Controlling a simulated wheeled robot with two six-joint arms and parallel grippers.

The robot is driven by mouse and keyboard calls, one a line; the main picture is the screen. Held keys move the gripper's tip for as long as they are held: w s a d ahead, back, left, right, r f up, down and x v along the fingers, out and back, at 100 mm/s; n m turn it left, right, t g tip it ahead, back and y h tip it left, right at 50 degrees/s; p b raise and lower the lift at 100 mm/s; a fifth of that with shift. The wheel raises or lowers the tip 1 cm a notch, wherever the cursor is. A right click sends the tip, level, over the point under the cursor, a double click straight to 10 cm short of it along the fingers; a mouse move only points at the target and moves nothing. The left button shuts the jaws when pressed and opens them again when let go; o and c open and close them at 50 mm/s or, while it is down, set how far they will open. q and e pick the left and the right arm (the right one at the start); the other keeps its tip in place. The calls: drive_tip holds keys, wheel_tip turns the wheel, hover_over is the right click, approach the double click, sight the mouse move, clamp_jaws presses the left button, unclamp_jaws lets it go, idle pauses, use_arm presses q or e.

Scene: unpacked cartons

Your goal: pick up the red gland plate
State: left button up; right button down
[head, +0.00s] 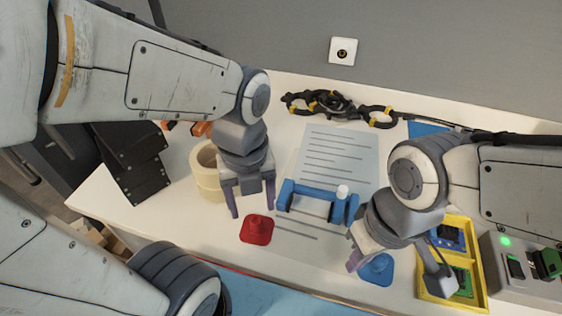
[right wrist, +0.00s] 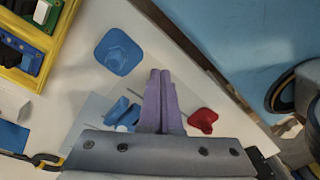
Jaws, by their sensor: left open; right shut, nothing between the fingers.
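The red gland plate (head: 256,229) lies flat on the white table near its front edge, partly over a paper sheet. It has a raised round knob in its middle. It also shows in the right wrist view (right wrist: 202,121), right of the fingers. My left gripper (head: 254,203) is open and empty, its fingers pointing down just behind and above the plate. My right gripper (head: 398,264) is shut and empty, to the right near the blue plate (head: 377,269). In the right wrist view its closed purple fingers (right wrist: 161,78) show with nothing between them.
A blue bracket-like part (head: 318,201) lies on the printed sheet (head: 340,148) between my grippers. Cream tape rolls (head: 205,176) stand left of my left gripper. A yellow tray (head: 476,287) with circuit boards is at right. Black cable (head: 330,103) lies at the back.

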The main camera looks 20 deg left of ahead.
sight(256, 220)
use_arm(q)
wheel_tip(256, 220, down, 4)
drive_tip(key=shift+d+f+b, duration=0.15)
drive_tip(key=shift+f+b, duration=0.1)
drive_tip(key=shift+b, duration=1)
use_arm(e)
wheel_tip(256, 220, down, 3)
drive_tip(key=shift+r, duration=0.1)
use_arm(q)
drive_tip(key=shift+f, duration=0.4)
clamp_jaws()
